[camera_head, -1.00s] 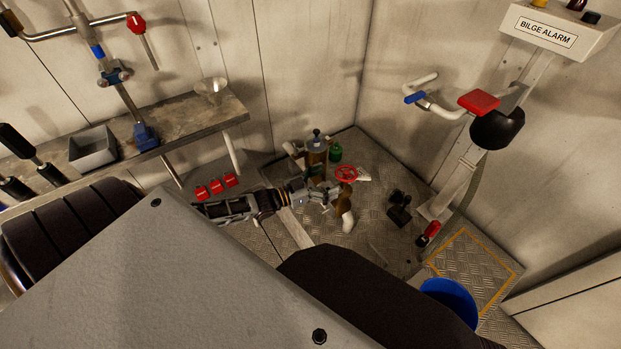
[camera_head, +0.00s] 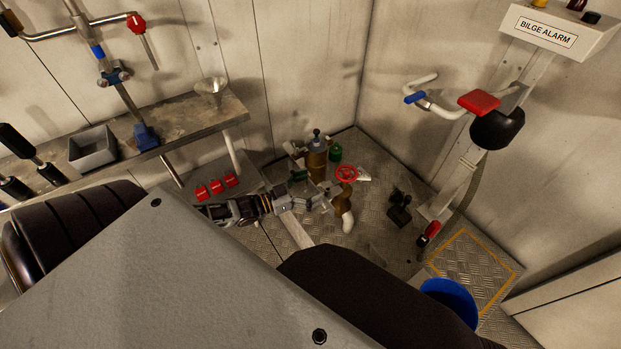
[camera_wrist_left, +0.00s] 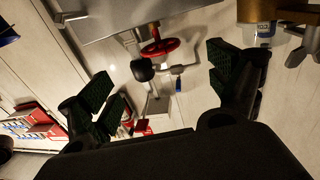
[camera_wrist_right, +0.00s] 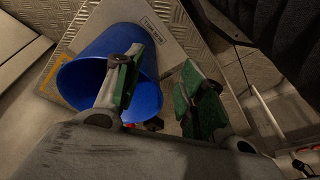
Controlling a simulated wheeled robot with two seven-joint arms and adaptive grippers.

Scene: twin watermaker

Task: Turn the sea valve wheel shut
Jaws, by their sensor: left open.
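The sea valve wheel is a small red spoked handwheel (camera_head: 346,174) low in the corner, on brown and white pipework. In the left wrist view the red wheel (camera_wrist_left: 160,47) is ahead, between the fingers' lines and beyond their tips. My left gripper (camera_head: 322,195) is open just left of and below the wheel in the head view, apart from it. The left wrist view shows its green-padded fingers (camera_wrist_left: 168,80) spread and empty. My right gripper (camera_wrist_right: 158,85) shows only in its own wrist view, with fingers apart by a blue bucket.
A brass cylinder (camera_head: 317,162) and a green bottle (camera_head: 335,153) stand close behind the valve. A black pedal-like fitting (camera_head: 400,207) is to the right. The blue bucket (camera_head: 449,301) stands at lower right. A bench (camera_head: 190,125) runs along the left wall.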

